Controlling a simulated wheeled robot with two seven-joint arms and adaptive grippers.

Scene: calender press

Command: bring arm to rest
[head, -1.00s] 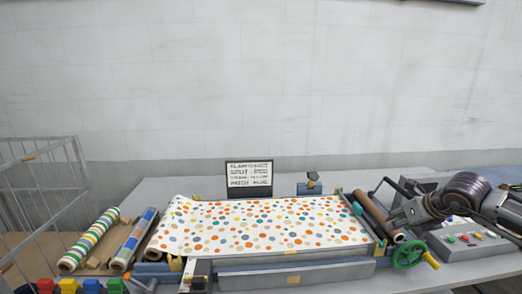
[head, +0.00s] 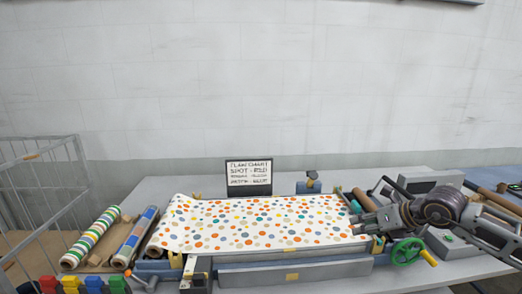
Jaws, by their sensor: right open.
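My right arm comes in from the right, and my right gripper (head: 364,220) is open, over or beside the right end of the press. Its fingers are near the right edge of the dotted sheet (head: 250,225); I cannot tell whether they touch anything. The sheet, white with coloured spots, lies flat across the press (head: 325,273). The green handwheel (head: 407,251) with its yellow knob is just below my right gripper. My left gripper is not in view.
A striped roll (head: 90,238) and a blue patterned roll (head: 135,237) lie left of the press. Red, yellow, blue and green blocks (head: 70,284) stand at the lower left. A sign (head: 249,176) stands behind. A wire cage (head: 40,190) is far left.

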